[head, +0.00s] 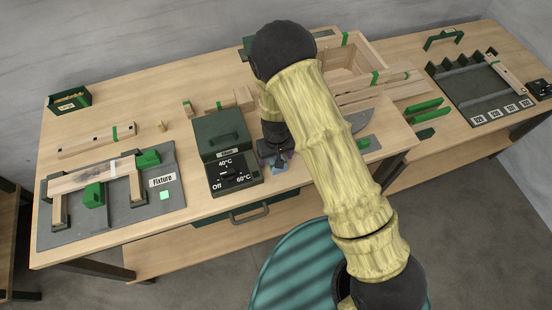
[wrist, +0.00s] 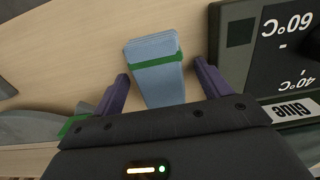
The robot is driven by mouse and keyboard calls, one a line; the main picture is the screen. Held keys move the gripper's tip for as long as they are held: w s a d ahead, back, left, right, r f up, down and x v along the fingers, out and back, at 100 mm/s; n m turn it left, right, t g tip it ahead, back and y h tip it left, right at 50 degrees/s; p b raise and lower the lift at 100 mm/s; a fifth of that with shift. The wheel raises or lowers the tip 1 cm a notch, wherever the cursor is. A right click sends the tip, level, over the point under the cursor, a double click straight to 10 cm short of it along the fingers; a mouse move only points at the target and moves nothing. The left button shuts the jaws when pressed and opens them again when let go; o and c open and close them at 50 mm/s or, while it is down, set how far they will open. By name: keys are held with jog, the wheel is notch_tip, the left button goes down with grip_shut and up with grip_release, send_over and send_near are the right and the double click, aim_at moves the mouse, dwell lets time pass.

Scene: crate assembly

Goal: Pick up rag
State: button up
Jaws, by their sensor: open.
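The rag (wrist: 156,82) is a folded light blue cloth with a green band around it, lying on the wooden tabletop in the wrist view. In the head view a small blue part of the rag (head: 279,165) shows below my arm. My gripper (wrist: 160,82) is open, with one purple finger on each side of the rag and a gap to each. In the head view my gripper (head: 272,155) is over the table, just right of the glue heater, mostly hidden by my arm. Whether the fingers touch the table is unclear.
The dark green glue heater (head: 226,150) stands close beside my gripper; it also shows at right in the wrist view (wrist: 262,50). The grey fixture board (head: 110,195) with clamped wood is at left. A wooden crate (head: 350,65) is behind my arm.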

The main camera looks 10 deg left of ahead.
jog(key=shift+c, duration=0.3)
jog(key=c, duration=1)
jog(key=shift+r, duration=0.15)
notch_tip(320, 180, up, 10)
jog(key=b, duration=0.2)
